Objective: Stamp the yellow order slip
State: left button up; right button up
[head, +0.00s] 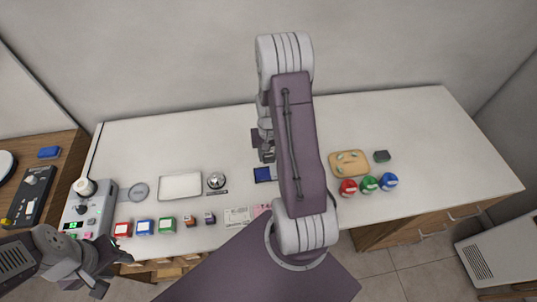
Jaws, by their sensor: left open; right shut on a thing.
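No yellow order slip shows; my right arm covers part of the counter's front middle. A white printed slip (237,216) lies near the front edge, with the edge of a pink slip (262,210) beside it. A dark blue pad (265,174) lies behind them, partly covered by my arm. My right gripper (262,150) is over the middle of the counter, just behind the blue pad. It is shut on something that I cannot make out. My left gripper (106,264) is open and empty at the lower left, in front of the counter's edge.
Red (348,187), green (369,184) and blue (389,181) round items stand by a tan tray (335,170) on the right. A white tray (180,186), a bell (217,180) and several small coloured boxes (145,227) are on the left. The counter's back and far right are clear.

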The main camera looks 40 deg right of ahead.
aim_at(264, 174)
jog(key=m, duration=0.3)
jog(key=shift+m, duration=0.4)
jog(key=f+m+b, duration=0.1)
jog(key=m+b, duration=0.1)
jog(key=m, duration=0.1)
jog(key=a+f+m+b, duration=0.1)
jog(key=m, duration=0.1)
jog(key=shift+w+f, duration=0.3)
jog(key=shift+w, duration=0.05)
jog(key=shift+w+a+f+b, duration=0.2)
jog(key=shift+f+b, duration=0.1)
jog(key=shift+b, duration=0.2)
jog(key=shift+w, duration=0.1)
jog(key=shift+f+b, duration=0.6)
jog(key=shift+f, duration=0.05)
notch_tip(264, 174, down, 5)
jog(key=b, duration=0.4)
jog(key=shift+r, duration=0.25)
jog(key=shift+f+b, duration=0.45)
jog(key=shift+f, duration=0.05)
